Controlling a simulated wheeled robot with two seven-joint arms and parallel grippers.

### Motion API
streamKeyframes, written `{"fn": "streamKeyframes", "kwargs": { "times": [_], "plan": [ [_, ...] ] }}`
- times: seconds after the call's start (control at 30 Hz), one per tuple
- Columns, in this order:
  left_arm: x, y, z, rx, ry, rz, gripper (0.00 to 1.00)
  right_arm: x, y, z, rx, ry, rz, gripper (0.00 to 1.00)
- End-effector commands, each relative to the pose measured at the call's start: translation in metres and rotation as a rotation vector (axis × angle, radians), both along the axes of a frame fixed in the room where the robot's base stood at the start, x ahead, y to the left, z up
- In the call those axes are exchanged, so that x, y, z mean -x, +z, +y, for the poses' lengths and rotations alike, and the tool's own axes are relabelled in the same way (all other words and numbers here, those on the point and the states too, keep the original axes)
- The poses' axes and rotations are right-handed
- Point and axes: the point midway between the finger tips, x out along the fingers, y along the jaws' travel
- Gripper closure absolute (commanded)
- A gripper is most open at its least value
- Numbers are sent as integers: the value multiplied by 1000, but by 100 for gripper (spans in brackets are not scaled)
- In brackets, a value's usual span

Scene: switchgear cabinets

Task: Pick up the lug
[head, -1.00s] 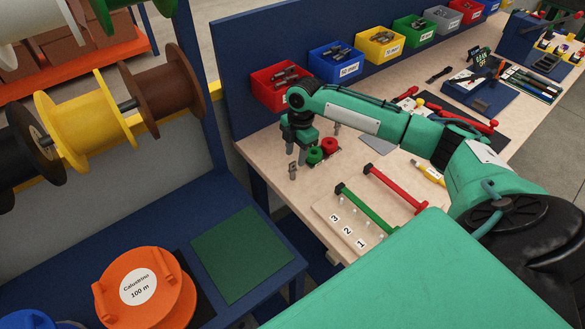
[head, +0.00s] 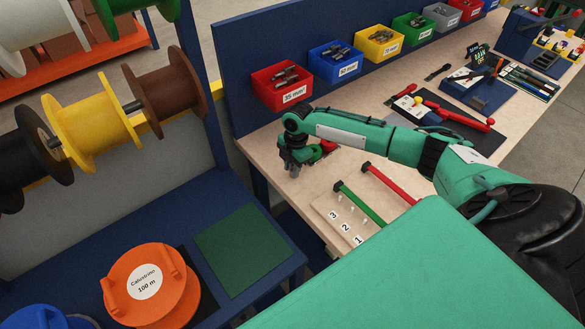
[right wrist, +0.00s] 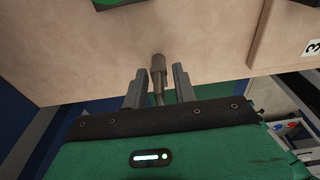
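The lug (right wrist: 158,72) is a small grey-brown metal piece at the table's front edge. In the right wrist view it lies between the two grey fingers of my right gripper (right wrist: 160,82), with a gap visible on both sides. The gripper is open and does not appear to be closed on it. In the head view my right gripper (head: 293,168) is low over the table's front left part and mostly hides the lug. My left gripper is not in view.
Labelled bins with metal lugs, starting with a red bin (head: 283,86), line the back. The wooden table (head: 262,142) is clear at left.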

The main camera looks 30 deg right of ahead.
Motion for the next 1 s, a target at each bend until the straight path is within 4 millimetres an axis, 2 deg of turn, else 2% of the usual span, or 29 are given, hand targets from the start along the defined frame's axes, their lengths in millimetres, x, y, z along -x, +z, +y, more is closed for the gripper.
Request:
{"fn": "streamKeyframes", "kwargs": {
  "times": [0.03, 0.13, 0.5, 0.67, 0.83, 1.0],
  "plan": [
    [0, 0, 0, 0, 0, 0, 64, 0, 0, 0, 0, 0, 0, 82],
    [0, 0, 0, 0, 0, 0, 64, 0, 0, 0, 0, 0, 0, 100],
    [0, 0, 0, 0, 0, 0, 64, 0, 1, 0, 0, 0, -1, 100],
    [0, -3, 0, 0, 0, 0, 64, -1, 7, -1, 0, 0, -2, 100],
    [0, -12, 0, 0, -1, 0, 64, -1, 30, 0, 0, 0, -5, 100],
    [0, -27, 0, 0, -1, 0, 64, -2, 76, -1, 0, 1, -7, 100]
  ]
}}
